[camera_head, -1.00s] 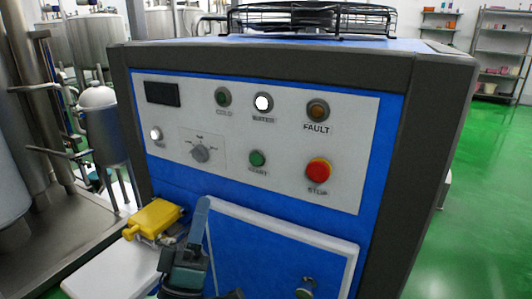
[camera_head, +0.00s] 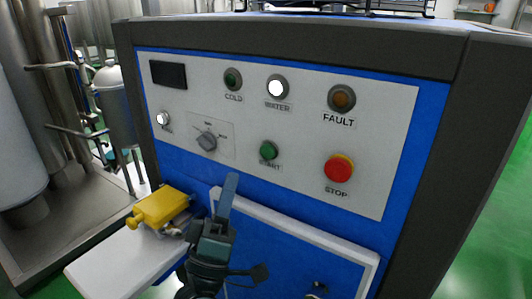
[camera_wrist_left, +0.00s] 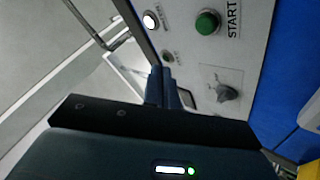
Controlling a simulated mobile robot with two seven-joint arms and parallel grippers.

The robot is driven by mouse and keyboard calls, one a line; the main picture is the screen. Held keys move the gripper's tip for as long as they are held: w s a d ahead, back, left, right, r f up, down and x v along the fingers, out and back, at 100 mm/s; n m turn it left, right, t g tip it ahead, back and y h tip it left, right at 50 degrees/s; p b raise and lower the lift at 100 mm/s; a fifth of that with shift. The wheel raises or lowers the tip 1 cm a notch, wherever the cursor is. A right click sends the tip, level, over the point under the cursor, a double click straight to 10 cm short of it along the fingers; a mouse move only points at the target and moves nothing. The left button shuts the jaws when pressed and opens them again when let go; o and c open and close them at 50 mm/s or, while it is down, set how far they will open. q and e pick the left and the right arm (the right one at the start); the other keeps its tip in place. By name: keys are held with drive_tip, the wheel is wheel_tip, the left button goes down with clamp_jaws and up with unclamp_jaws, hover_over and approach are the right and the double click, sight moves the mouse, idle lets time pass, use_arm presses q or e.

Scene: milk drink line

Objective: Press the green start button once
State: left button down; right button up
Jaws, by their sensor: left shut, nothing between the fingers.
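The green start button (camera_head: 268,150) sits on the light grey control panel (camera_head: 305,190), above its START label. It also shows in the left wrist view (camera_wrist_left: 207,22), near the top edge. My left gripper (camera_head: 229,184) is shut and empty, its fingers pointing up. In the head view its tips are below and left of the button, with a visible gap. In the left wrist view the fingers (camera_wrist_left: 160,84) appear lower left of the button. My right gripper is in neither view.
The red STOP button (camera_head: 338,168) is right of the start button. A rotary knob (camera_head: 207,140) is to its left. COLD, lit WATER (camera_head: 277,88) and FAULT lamps are above. A yellow device (camera_head: 160,208) lies on a white shelf (camera_head: 125,262) at lower left.

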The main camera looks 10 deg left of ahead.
sight(265, 146)
use_arm(q)
drive_tip(key=w+d+b, duration=0.1)
drive_tip(key=w+d, duration=0.1)
drive_tip(key=w, duration=0.5)
drive_tip(key=shift+w+d+b, duration=0.15)
drive_tip(key=shift+d+b, duration=0.15)
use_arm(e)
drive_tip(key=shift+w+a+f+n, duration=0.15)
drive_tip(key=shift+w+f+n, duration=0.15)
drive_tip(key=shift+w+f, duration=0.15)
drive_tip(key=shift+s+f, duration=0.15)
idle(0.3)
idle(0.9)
use_arm(q)
drive_tip(key=shift+w+d, duration=0.15)
drive_tip(key=shift+w, duration=0.25)
drive_tip(key=shift+w+d, duration=0.15)
drive_tip(key=shift+w, duration=0.25)
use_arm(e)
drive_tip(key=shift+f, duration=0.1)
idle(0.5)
use_arm(q)
drive_tip(key=shift+s, duration=0.15)
drive_tip(key=shift+s+a, duration=0.3)
drive_tip(key=shift+s, duration=0.4)
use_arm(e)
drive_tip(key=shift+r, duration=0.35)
